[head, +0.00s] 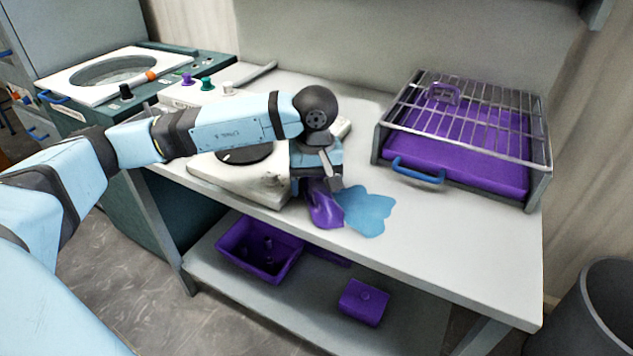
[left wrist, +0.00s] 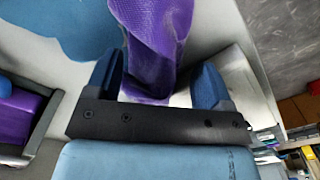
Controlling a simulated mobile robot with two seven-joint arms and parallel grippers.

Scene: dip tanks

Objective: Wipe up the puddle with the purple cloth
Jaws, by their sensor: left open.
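The purple cloth (head: 325,206) lies bunched on the white bench top, at the left edge of the blue puddle (head: 368,211). My left gripper (head: 318,184) is right above the cloth, pointing down. In the left wrist view the cloth (left wrist: 155,45) rises between the two blue fingers of the gripper (left wrist: 160,85); the fingers are apart, with gaps beside the cloth. The puddle (left wrist: 60,25) shows at the upper left there. The gripper hides part of the cloth in the head view. My right gripper is not in view.
A wire rack over a purple tray (head: 460,150) stands to the right of the puddle. A white device with a dark disc (head: 240,180) is just left of the cloth. A purple bin (head: 258,250) and a purple box (head: 363,302) sit on the lower shelf. The bench's front right is clear.

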